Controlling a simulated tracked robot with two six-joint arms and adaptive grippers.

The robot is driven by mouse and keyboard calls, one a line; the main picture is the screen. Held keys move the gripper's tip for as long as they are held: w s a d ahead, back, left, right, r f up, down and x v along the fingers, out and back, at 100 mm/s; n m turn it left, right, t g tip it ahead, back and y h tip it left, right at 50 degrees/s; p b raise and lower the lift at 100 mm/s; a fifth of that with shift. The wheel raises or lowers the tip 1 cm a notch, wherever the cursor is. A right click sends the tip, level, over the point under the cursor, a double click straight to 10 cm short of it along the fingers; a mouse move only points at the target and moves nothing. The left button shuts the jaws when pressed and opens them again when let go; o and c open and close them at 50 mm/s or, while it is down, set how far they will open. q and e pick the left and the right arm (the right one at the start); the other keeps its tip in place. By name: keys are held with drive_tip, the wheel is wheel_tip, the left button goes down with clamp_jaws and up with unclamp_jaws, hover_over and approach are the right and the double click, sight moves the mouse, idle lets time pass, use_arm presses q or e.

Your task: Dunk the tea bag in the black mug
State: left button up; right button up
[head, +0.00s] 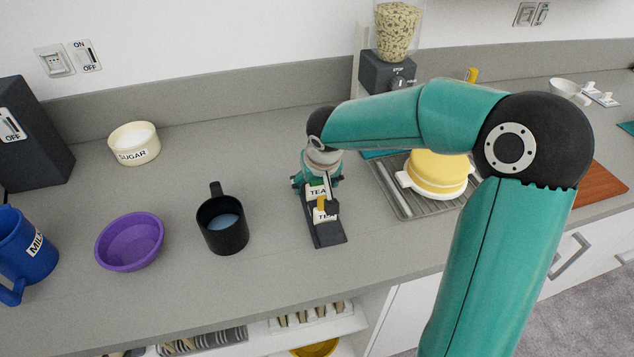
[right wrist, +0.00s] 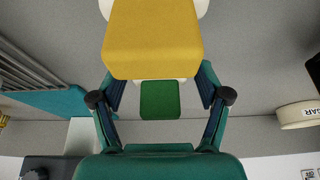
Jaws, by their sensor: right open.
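The black mug (head: 223,222) stands upright on the grey counter, with pale bluish liquid inside. To its right is a dark tea stand (head: 328,236) with two white labels reading TEA. A yellow tag (head: 320,212) and a green tag (head: 316,187) show on it. My right gripper (head: 318,185) points down at the stand's back part, partly hiding it. In the right wrist view, its open fingers (right wrist: 160,98) have the green tag (right wrist: 160,100) between them, with visible gaps on both sides. The yellow tag (right wrist: 152,40) is just beyond. The tea bags themselves are hidden. My left gripper is out of view.
A purple bowl (head: 129,242), a blue milk jug (head: 24,248) and a sugar bowl (head: 134,144) stand left of the mug. A drying rack (head: 393,190) with yellow-and-white dishes (head: 438,173) is right of the stand. The counter between mug and stand is clear.

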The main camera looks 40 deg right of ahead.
drive_tip(key=shift+r+p, duration=0.25)
drive_tip(key=shift+p, duration=0.35)
drive_tip(key=b+v, duration=0.1)
drive_tip(key=v, duration=1.5)
drive_tip(key=shift+s+r, duration=0.25)
drive_tip(key=shift+s, duration=0.05)
